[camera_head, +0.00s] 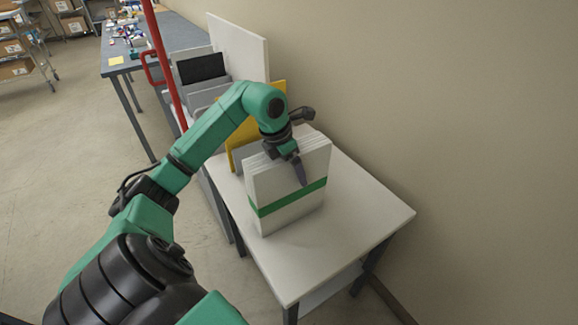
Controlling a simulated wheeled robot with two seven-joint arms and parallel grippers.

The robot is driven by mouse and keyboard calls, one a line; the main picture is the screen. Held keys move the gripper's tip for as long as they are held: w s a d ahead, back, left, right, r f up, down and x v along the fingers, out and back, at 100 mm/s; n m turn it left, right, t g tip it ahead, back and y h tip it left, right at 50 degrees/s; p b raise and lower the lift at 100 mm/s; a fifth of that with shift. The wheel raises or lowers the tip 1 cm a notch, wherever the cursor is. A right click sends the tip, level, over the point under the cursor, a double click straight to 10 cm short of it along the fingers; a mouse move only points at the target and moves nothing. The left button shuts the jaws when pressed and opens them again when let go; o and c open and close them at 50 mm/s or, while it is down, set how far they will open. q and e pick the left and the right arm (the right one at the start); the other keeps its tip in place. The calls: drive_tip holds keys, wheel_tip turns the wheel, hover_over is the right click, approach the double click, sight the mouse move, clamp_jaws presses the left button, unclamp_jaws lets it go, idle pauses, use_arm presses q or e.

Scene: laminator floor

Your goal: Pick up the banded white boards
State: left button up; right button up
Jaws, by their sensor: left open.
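The banded white boards (275,205) stand upright as a stack on a small white table (340,240). A green band (290,200) runs around them at about mid height. My left gripper (298,168) is at the top edge of the stack, pointing down. One dark finger shows in front of the near face, above the band. The other finger is hidden, so I cannot tell if the jaws straddle the boards or touch them. The left jaws are open. My right gripper is out of view.
A yellow board (243,137) stands just behind the stack. Beyond it are grey panels, a black panel (201,68) and a tall white panel (238,45). A red post (163,62) rises left of them. The wall is close on the right. The table's front right is bare.

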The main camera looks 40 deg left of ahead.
use_arm(q)
drive_tip(key=shift+f, duration=0.2)
clamp_jaws()
drive_tip(key=shift+r, duration=0.1)
